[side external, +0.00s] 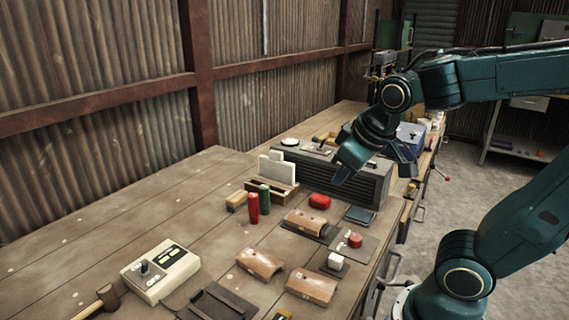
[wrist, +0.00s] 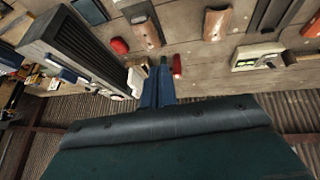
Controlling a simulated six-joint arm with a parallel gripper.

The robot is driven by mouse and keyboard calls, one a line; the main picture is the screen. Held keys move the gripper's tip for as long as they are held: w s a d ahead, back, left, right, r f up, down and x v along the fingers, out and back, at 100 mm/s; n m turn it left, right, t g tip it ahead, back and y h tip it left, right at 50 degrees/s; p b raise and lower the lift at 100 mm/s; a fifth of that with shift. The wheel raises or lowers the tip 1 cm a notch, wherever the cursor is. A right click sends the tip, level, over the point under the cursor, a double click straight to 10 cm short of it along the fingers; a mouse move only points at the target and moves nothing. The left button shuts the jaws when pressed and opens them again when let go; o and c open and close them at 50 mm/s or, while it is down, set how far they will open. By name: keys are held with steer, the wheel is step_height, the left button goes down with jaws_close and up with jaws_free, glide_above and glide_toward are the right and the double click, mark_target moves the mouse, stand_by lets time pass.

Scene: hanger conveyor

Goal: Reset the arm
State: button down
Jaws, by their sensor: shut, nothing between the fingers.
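My gripper (wrist: 158,88) shows in the wrist view as two blue fingers close together, shut and empty. In the side external view my gripper (side external: 343,174) hangs in front of the dark ribbed box (side external: 330,181), above the bench. My arm reaches in from the right. Whether the fingertips touch anything is hard to tell in the side view, but nothing is held.
The wooden bench (side external: 80,235) holds a red cylinder (side external: 253,208), a green cylinder (side external: 264,199), a red object (side external: 319,201), several brown curved blocks (side external: 260,264), a control box (side external: 160,270) and a mallet (side external: 105,297). The bench's left part is mostly clear. A corrugated wall (side external: 90,130) stands behind.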

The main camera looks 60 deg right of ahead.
steer(key=s+a+r+y, duration=0.1)
steer(key=s+a+y, duration=0.1)
steer(key=s+a, duration=0.3)
steer(key=shift+s+n, duration=0.4)
steer(key=shift+s, duration=0.25)
stand_by(0.5)
